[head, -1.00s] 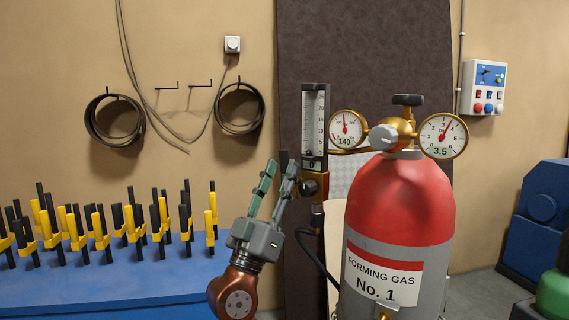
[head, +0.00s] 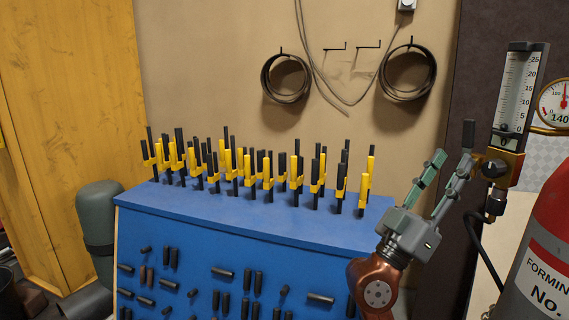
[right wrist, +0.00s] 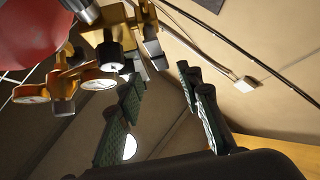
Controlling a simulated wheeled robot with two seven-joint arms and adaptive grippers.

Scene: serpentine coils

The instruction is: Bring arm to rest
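My right gripper (head: 453,160) points upward on its copper-coloured arm in the head view, just left of the flowmeter (head: 515,92) and its dark valve knob (head: 495,168). Its two green-padded fingers are spread apart with nothing between them. The right wrist view shows the same open fingers (right wrist: 160,76), with a black knob (right wrist: 110,58) and brass fittings beyond them to the upper left. The fingertips look close to the valve; contact cannot be told. My left gripper is in neither view.
A red gas cylinder (head: 545,245) stands at the right edge, with a pressure gauge (head: 560,104) above it. A blue bench (head: 240,215) carries several yellow-and-black clamps, left of my right arm. Wire coils (head: 286,78) hang on the wall. A green-grey rounded body (head: 97,225) stands left of the bench.

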